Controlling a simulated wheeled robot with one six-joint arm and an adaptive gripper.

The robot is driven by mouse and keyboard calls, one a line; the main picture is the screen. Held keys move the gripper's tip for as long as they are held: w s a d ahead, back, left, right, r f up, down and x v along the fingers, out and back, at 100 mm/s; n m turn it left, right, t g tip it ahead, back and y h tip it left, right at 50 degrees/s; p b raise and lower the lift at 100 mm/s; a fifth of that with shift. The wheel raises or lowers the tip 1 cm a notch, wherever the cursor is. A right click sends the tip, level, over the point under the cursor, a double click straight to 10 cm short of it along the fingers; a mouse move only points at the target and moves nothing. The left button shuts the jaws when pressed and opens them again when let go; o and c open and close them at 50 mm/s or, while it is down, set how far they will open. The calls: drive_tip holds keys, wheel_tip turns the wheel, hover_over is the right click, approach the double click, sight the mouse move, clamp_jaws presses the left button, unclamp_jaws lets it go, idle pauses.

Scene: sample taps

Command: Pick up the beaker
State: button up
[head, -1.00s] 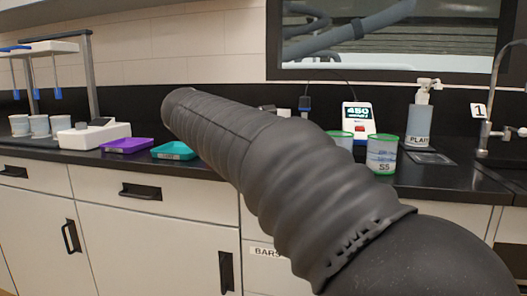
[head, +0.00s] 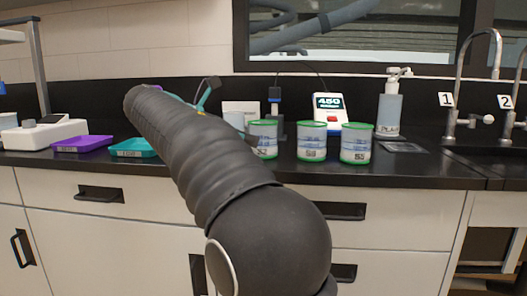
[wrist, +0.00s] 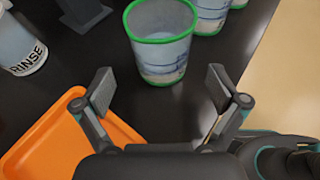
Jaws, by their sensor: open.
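A clear beaker (wrist: 165,58) with a green rim and blue-white contents stands upright on the black counter in the wrist view. It is ahead of my gripper (wrist: 160,90), centred between the two spread fingers and apart from them. My gripper is open and empty. In the head view three green-rimmed beakers stand in a row: a left one (head: 266,140), a middle one (head: 312,142) and a right one (head: 356,144). The beaker ahead of my gripper appears to be the left one. My arm hides most of my gripper in the head view.
An orange tray (wrist: 62,140) lies under the left finger, and a RINSE cup (wrist: 18,45) stands at upper left. Another beaker (wrist: 212,14) stands close behind the first. A 450 device (head: 329,112), a pump bottle (head: 389,108) and sink taps (head: 452,118) are further right.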

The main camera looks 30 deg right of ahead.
sight(263, 142)
drive_tip(key=shift+b+x, duration=0.75)
drive_tip(key=shift+x, duration=2.15)
drive_tip(key=shift+s+r, duration=0.1)
drive_tip(key=c, duration=1.3)
